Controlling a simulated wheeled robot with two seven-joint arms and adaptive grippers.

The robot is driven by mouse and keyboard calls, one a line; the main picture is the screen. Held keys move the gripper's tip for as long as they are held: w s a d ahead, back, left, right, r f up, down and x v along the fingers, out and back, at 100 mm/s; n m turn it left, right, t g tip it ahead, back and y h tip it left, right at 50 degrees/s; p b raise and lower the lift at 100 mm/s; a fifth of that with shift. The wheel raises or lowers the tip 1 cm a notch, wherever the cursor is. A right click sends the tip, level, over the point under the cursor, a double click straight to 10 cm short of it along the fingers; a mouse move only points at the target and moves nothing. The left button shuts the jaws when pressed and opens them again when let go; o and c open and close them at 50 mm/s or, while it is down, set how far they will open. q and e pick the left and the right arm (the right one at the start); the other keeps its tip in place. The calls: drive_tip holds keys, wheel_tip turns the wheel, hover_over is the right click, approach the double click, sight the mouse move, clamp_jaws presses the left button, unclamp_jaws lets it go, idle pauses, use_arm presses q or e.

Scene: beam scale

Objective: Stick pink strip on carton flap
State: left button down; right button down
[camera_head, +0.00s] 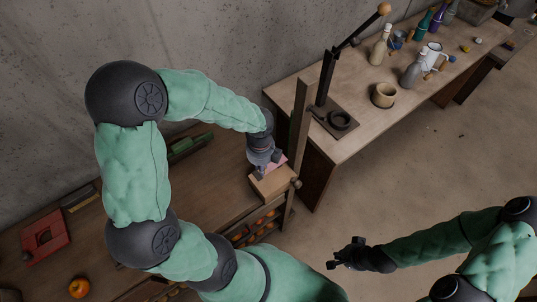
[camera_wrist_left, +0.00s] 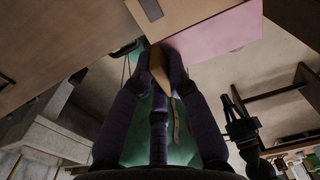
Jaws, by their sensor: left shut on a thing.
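The carton (camera_head: 271,185) is a tan box at the right end of the brown bench. The pink strip (camera_head: 279,162) shows as a flat pink patch at its far edge, beside my left gripper (camera_head: 262,170). In the left wrist view the pink strip (camera_wrist_left: 218,36) lies alongside the carton (camera_wrist_left: 180,15); I cannot tell whether it is stuck down. My left gripper (camera_wrist_left: 160,58) is shut on a tan piece (camera_wrist_left: 162,75), which looks like part of the carton flap. My right gripper (camera_head: 343,257) hangs over the floor, away from the carton; its jaws are too small to read.
A wooden post (camera_head: 299,125) stands just behind the carton. A red box (camera_head: 45,236) and an orange fruit (camera_head: 79,288) are at left.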

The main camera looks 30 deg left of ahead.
sight(262, 182)
idle(0.4)
use_arm(q)
drive_tip(key=shift+f+b, duration=2.9)
drive_tip(key=shift+f, duration=1.25)
drive_tip(key=shift+f, duration=0.15)
drive_tip(key=c, duration=1.1)
unclamp_jaws()
drive_tip(key=shift+c, duration=0.2)
wheel_tip(262, 182, up, 12)
drive_tip(key=shift+r, duration=0.1)
